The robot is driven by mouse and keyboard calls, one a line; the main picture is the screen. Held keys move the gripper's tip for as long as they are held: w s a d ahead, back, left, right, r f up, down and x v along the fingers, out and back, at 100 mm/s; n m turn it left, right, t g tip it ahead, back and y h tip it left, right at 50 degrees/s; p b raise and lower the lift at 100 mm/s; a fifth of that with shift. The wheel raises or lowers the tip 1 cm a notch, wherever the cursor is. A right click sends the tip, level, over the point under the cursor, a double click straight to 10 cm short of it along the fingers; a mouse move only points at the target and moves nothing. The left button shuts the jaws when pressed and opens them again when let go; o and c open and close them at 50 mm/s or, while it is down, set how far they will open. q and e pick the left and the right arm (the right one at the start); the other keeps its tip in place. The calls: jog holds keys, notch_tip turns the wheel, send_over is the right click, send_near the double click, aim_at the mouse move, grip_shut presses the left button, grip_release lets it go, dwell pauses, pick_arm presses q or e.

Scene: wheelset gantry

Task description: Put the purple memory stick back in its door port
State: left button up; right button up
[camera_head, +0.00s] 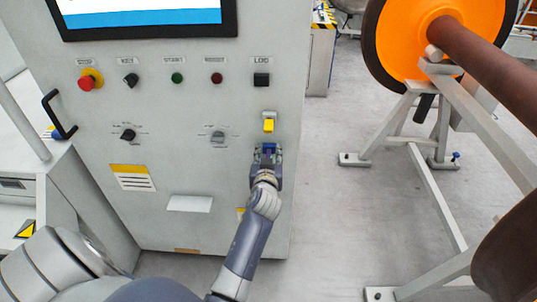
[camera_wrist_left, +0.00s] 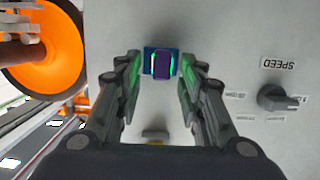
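The purple memory stick (camera_wrist_left: 163,66) sits at the blue door port (camera_wrist_left: 148,55) on the grey cabinet front. In the head view the blue port (camera_head: 268,148) is just below a yellow piece (camera_head: 268,125). My left gripper (camera_head: 265,162) is right at the port and covers most of it there. In the left wrist view the left gripper's fingers (camera_wrist_left: 162,78) stand apart on both sides of the stick, with a visible gap on each side. Green glows on the inner finger faces. How deep the stick sits cannot be told. My right gripper is not in view.
The cabinet front (camera_head: 160,120) carries a red stop button (camera_head: 90,79), several knobs and a screen (camera_head: 140,15). A black handle (camera_head: 59,115) is at its left. A wheelset with an orange wheel (camera_head: 420,40) rests on a grey stand (camera_head: 425,180) at right. Floor between them is clear.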

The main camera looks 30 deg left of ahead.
aim_at(268, 130)
pick_arm(q)
notch_tip(268, 130, up, 10)
dwell(0.6)
dwell(0.4)
